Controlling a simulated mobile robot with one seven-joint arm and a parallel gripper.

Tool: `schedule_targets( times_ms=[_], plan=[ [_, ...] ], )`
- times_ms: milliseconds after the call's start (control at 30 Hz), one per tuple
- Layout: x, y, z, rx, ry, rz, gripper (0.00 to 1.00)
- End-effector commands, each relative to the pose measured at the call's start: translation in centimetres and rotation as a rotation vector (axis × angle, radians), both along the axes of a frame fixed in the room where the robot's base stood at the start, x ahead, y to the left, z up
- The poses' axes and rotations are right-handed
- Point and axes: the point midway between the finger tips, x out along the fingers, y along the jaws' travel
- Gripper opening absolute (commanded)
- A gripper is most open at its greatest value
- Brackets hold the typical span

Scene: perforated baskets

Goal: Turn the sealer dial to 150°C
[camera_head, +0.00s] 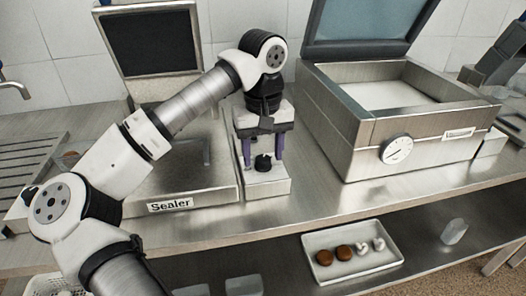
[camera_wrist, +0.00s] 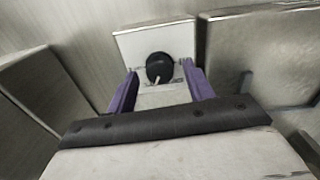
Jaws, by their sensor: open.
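The sealer dial (camera_head: 263,162) is a small black knob on a low metal box to the right of the plate labelled "Sealer" (camera_head: 170,205). In the wrist view the dial (camera_wrist: 159,67) shows a light pointer mark directed downward; the markings around it are too small to read. My gripper (camera_head: 262,160) is above the dial box with its purple fingers pointing down. In the wrist view my gripper (camera_wrist: 158,88) is open, one finger on each side of the dial, with gaps between fingers and dial. Nothing is held.
A large metal machine (camera_head: 340,130) with a raised lid and a white round gauge (camera_head: 396,149) stands close on the right. A dark screen (camera_head: 152,44) stands behind the sealer. A white tray (camera_head: 318,277) with brown and pale round items sits on the lower shelf.

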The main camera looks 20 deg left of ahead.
Motion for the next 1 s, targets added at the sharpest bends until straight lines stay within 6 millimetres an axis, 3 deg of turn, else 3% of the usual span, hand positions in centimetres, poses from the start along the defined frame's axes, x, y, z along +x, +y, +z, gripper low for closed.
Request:
schedule_targets(
  times_ms=[167,400,600,800,1000],
  plan=[
    [0.1,0.0,2.8,0.002,-0.003,0.000,0.52],
    [0.0,0.0,8.7,0.005,-0.004,0.003,0.52],
    [0.0,0.0,11.9,0.004,-0.002,0.003,0.52],
    [0.0,0.0,13.3,0.002,-0.001,0.000,0.52],
    [0.0,0.0,13.4,0.000,0.000,0.000,0.52]
  ],
)
